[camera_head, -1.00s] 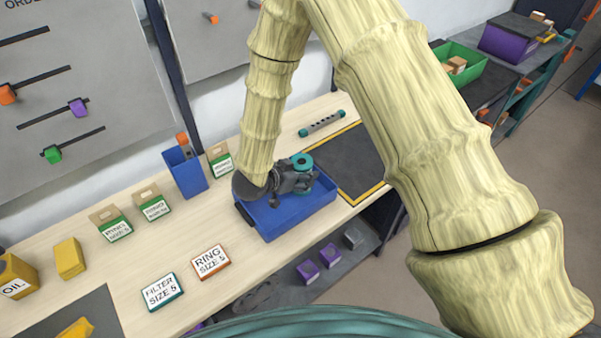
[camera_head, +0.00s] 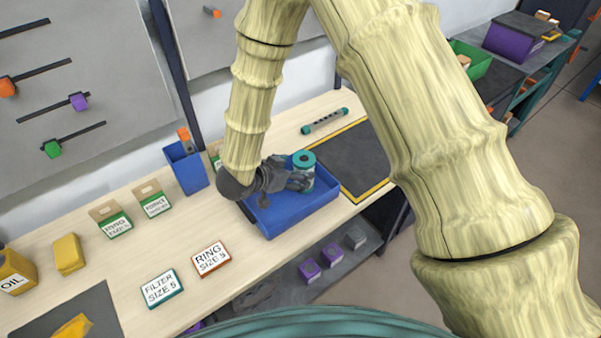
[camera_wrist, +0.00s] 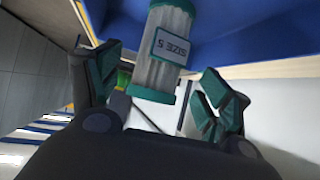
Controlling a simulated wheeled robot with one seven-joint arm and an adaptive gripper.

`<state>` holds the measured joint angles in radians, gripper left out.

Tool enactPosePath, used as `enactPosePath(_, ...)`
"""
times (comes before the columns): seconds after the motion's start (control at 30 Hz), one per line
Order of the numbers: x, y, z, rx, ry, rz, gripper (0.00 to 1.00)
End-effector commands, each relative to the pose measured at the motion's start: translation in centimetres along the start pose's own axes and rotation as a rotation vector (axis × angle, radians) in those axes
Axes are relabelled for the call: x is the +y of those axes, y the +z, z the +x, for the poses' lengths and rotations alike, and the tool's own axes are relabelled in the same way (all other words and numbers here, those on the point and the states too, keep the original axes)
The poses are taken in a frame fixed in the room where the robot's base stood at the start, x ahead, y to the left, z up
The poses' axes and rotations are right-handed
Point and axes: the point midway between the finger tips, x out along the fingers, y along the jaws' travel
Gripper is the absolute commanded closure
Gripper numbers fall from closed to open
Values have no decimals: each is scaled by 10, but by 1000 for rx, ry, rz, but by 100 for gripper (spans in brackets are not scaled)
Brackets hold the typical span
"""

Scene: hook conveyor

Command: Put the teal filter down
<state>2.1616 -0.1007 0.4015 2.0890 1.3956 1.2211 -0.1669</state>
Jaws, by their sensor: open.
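The teal filter (camera_head: 303,171) stands upright in the blue tray (camera_head: 290,222), toward its back. In the wrist view the filter (camera_wrist: 165,50) shows a pale pleated body, teal end caps and a "SIZE 5" label. My gripper (camera_head: 304,180) is open at the tray, beside the filter on its left. In the wrist view its two fingers (camera_wrist: 160,92) are spread apart, with the filter just beyond and between them. I see a gap between the filter and each finger. The filter's lower part is partly hidden by the gripper in the head view.
A dark mat with a yellow border (camera_head: 357,160) lies right of the tray. A blue bin (camera_head: 187,170), green-labelled boxes (camera_head: 111,219), a FILTER SIZE 5 card (camera_head: 162,289) and a RING card (camera_head: 211,259) stand to the left. A teal-ended rod (camera_head: 325,121) lies behind.

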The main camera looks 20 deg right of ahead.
Motion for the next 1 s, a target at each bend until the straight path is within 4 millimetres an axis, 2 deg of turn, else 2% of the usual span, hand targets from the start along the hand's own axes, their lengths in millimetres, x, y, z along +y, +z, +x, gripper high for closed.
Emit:
enactPosePath(0.2,0,2,-38,1,-2,0,22)
enactPosePath(0.4,0,1,-61,1,-1,0,22)
enactPosePath(0.6,0,0,-70,1,0,0,22)
enactPosePath(0.87,0,0,-70,1,0,0,22)
enactPosePath(1.0,1,-7,-75,1,1,0,22)
